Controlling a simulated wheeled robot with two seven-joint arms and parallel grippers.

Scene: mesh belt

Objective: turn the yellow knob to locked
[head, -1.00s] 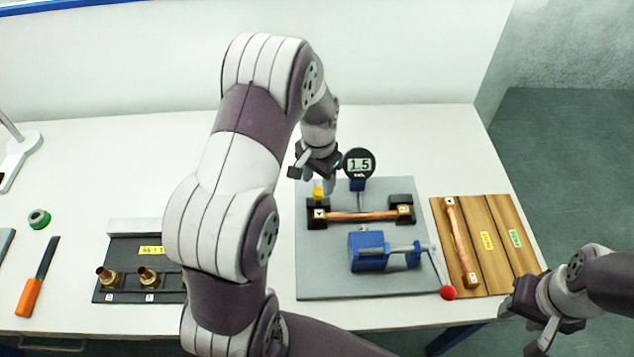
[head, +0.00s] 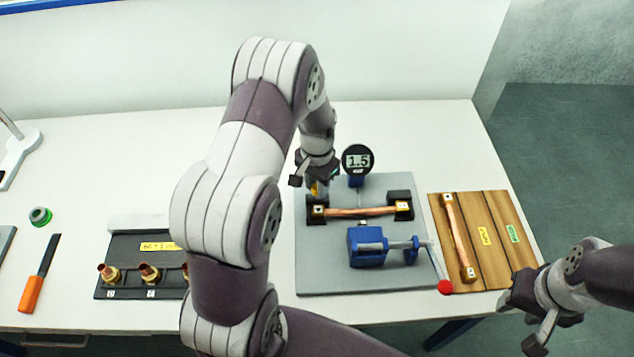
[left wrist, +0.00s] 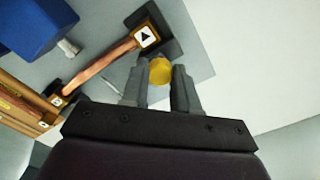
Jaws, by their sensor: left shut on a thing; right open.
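The yellow knob (left wrist: 162,71) sits between the two fingers of my left gripper (left wrist: 160,80) in the left wrist view, and the fingers are shut on it. In the head view a sliver of the knob (head: 317,188) shows under my left gripper (head: 319,185), at the back left of the grey plate (head: 360,282). The knob is beside the left black block that holds one end of a copper pipe (head: 360,211). Its marking for locked cannot be made out. My right gripper (head: 530,318) is open and empty near the table's front right.
A round gauge reading 1.5 (head: 358,159) stands behind the pipe. A blue clamp (head: 367,247) with a red-ended handle (head: 445,287) is in front. A wooden board (head: 490,270) with another pipe lies right; a black rack (head: 125,245) stands left.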

